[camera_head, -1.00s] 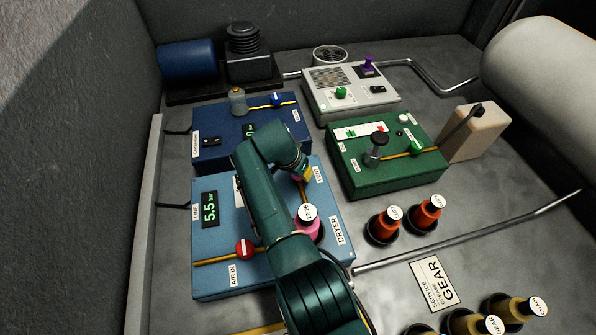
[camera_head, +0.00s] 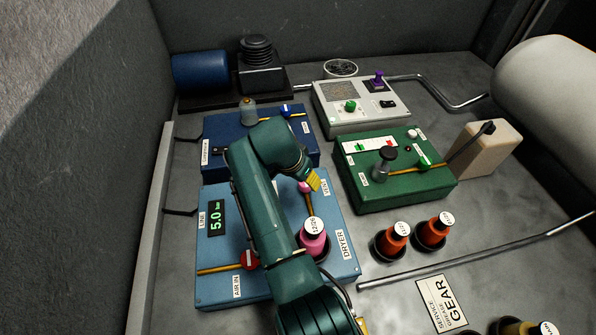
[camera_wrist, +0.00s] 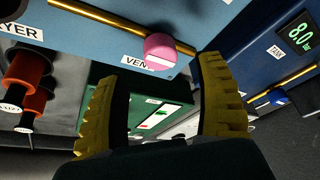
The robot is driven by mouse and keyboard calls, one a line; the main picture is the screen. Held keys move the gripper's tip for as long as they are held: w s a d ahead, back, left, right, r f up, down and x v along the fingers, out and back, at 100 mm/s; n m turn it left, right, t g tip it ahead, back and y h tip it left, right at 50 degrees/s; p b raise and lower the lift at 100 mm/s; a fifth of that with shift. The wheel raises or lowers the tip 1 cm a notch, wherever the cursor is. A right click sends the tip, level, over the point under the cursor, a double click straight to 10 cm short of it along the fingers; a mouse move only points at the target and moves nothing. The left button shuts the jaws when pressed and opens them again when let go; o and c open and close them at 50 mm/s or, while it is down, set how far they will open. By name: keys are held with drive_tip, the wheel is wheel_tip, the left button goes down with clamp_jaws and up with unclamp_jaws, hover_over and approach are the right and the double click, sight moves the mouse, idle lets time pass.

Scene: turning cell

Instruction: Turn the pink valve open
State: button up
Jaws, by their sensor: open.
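The pink valve (camera_head: 305,187) is a small round knob with a white mark on the thin brass pipe of the light blue dryer panel, beside the VENT label. In the wrist view the pink valve (camera_wrist: 160,50) shows just beyond the fingertips, within the gap between them. My gripper (camera_head: 314,181) is open, with yellow ridged fingers, close to the valve in the head view. In the wrist view my gripper (camera_wrist: 157,70) holds nothing. Whether a finger touches the knob I cannot tell.
The light blue panel (camera_head: 208,284) has a display reading 5.0 (camera_head: 216,219), a red valve (camera_head: 250,260) and a pink bottle (camera_head: 312,238) near my arm. A dark blue panel (camera_head: 225,138) lies behind. A green panel (camera_head: 405,195) and orange bottles (camera_head: 434,231) stand to the right.

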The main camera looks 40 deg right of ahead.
drive_tip(key=v, duration=0.5)
drive_tip(key=shift+a+r, duration=0.15)
drive_tip(key=shift+r, duration=0.15)
